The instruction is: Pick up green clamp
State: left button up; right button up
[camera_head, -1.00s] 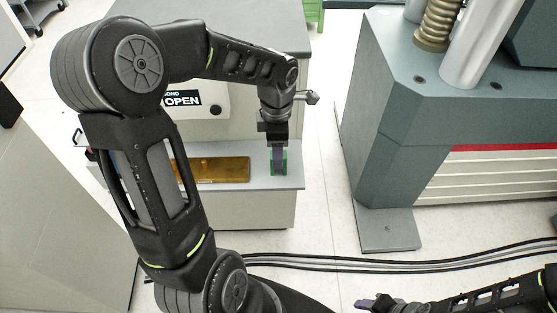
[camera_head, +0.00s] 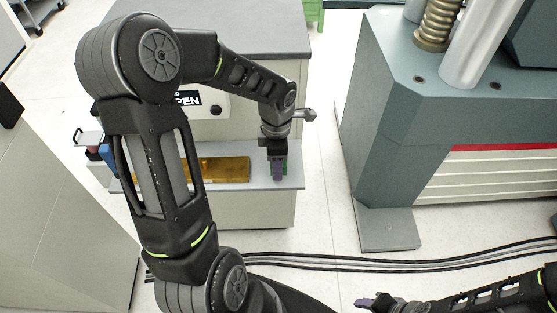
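The green clamp (camera_head: 285,169) sits near the right end of the grey shelf in front of the cabinet. Only slivers of green show beside the fingers. I cannot tell whether the fingers are around the clamp or in front of it, nor whether they are shut. My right gripper (camera_head: 366,302) is low in the picture, over the floor and away from the clamp. Its finger gap is too small to make out.
A yellow-brown block (camera_head: 222,169) lies on the shelf (camera_head: 262,183) left of the clamp. A blue item (camera_head: 106,154) is at the shelf's left end. A large grey-green machine (camera_head: 430,130) stands at the right. Black cables (camera_head: 330,267) cross the floor.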

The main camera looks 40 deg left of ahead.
pick_arm(q)
grip_shut()
dwell(0.4)
notch_tip(320, 180, up, 10)
jog(key=shift+r, duration=0.1)
dwell(0.6)
dwell(0.5)
